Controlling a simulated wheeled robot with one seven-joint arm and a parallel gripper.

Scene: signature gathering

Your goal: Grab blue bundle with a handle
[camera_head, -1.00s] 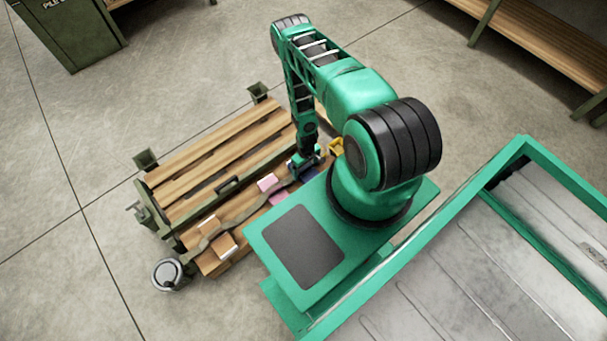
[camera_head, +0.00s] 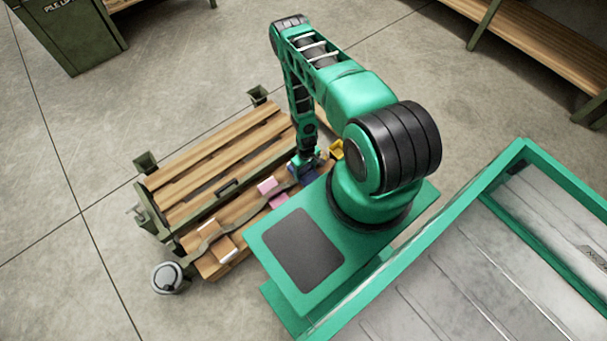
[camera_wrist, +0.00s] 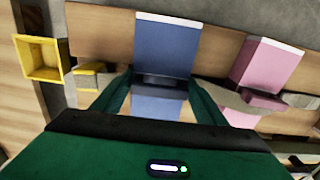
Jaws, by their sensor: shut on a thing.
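The blue bundle (camera_wrist: 168,45) has a pale far edge and a dark handle (camera_wrist: 160,82) on its near side. In the wrist view it lies on the wooden bench shelf, straight ahead of my gripper (camera_wrist: 161,90). The two green fingers are shut on the handle, one at each end of it. In the head view, my gripper (camera_head: 303,166) points down at the shelf, and the blue bundle (camera_head: 309,178) is mostly hidden by it and by my base.
A pink bundle (camera_wrist: 267,65) lies to the right, a yellow open box (camera_wrist: 40,58) to the left. Brown bundles (camera_head: 222,246) lie further along the shelf (camera_head: 250,213). A slatted bench top (camera_head: 220,150) rises behind. A round grey can (camera_head: 167,277) stands on the floor.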

